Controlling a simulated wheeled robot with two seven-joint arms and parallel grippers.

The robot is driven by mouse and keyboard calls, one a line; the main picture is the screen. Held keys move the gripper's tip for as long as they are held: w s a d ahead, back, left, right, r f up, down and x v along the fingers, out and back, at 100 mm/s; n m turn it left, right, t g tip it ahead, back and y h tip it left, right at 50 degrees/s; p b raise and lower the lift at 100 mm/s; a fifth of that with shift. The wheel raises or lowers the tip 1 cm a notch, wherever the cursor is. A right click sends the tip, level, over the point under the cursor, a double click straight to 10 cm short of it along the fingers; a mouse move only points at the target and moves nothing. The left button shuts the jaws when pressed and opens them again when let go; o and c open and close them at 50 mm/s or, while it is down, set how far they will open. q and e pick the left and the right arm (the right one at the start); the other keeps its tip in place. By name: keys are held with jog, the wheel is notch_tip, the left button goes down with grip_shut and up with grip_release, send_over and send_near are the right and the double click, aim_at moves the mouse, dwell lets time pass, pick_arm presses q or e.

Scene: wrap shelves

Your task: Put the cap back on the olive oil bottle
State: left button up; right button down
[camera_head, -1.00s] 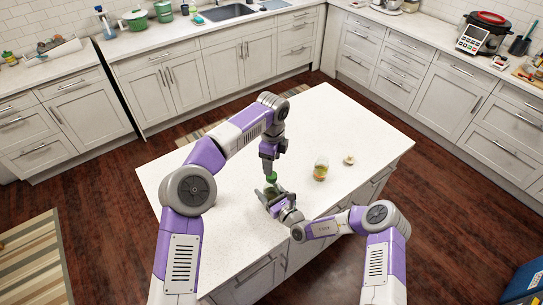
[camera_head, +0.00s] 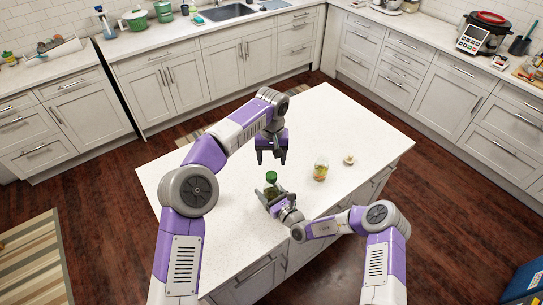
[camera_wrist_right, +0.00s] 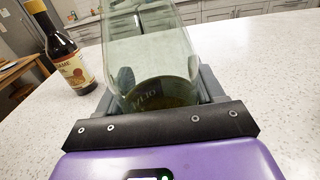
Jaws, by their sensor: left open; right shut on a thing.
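The olive oil bottle (camera_head: 269,190) is upright over the island near its front edge, mostly hidden by my right gripper in the head view. Its pale green glass (camera_wrist_right: 150,60) fills the middle of the right wrist view, with dark liquid low inside. The green cap (camera_head: 271,176) sits at the bottle's top; how tightly it is seated cannot be told. My right gripper (camera_head: 268,198) is shut on the bottle's body. My left gripper (camera_head: 271,159) is open and empty, fingers pointing down, just above and apart from the cap.
A glass jar (camera_head: 320,169) with orange and green contents and a small round pale item (camera_head: 348,160) stand right of the bottle on the white island (camera_head: 335,125). A dark sesame bottle (camera_wrist_right: 66,58) shows in the right wrist view. The island's back and right are clear.

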aim_at(271, 175)
pick_arm(q)
jog(key=n, duration=0.7)
jog(key=shift+r, duration=0.25)
jog(key=shift+f, duration=0.1)
jog(key=shift+f, duration=3.9)
jog(key=shift+c, duration=0.4)
